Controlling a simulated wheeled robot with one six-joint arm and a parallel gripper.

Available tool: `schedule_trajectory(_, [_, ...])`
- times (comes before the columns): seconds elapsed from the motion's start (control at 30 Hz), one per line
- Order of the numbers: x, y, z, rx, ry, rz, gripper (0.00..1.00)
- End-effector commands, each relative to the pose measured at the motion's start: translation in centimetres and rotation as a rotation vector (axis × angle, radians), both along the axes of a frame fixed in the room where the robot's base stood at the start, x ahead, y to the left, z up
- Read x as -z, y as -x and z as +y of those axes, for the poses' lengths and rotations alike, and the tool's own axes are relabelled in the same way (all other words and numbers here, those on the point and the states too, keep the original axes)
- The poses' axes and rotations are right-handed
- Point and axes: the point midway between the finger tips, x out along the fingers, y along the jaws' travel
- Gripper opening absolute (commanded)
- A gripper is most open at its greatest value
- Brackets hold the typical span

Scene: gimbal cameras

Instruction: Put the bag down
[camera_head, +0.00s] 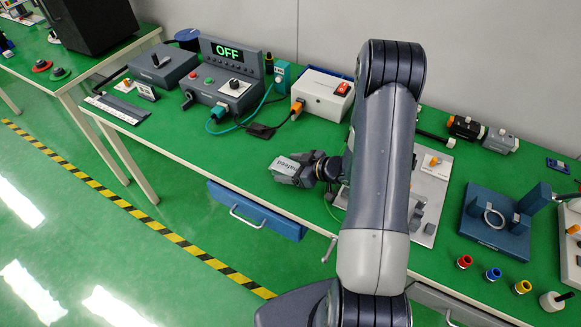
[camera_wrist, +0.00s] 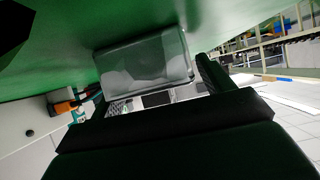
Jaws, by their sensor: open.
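The bag (camera_head: 286,165) is a small grey, see-through packet with a pale label, over the green tabletop in the head view. In the wrist view the bag (camera_wrist: 145,60) lies close against the green surface, just beyond my gripper (camera_wrist: 158,92). One dark finger shows beside its right end, and the left finger is hard to make out. My gripper (camera_head: 305,168) is open at the bag in the head view. Whether a finger touches the bag cannot be told. My arm hides part of the table behind it.
A control box (camera_head: 222,78) reading OFF and a white box (camera_head: 321,95) with a red switch stand behind, with cables between. A grey panel (camera_head: 430,195) and a blue fixture (camera_head: 495,222) are to the right. A blue drawer (camera_head: 256,209) is below the front edge. Tabletop left of the bag is clear.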

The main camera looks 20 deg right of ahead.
Motion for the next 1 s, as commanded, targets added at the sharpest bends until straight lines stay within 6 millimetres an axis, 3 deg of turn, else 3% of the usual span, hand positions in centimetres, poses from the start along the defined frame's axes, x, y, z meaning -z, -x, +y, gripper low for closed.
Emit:
schedule_trajectory(0.6, [-5.3,6.5,-6.7,0.003,0.002,-0.002,0.76])
schedule_trajectory(1.0, [-5.9,7.5,-7.5,0.000,0.000,0.000,0.76])
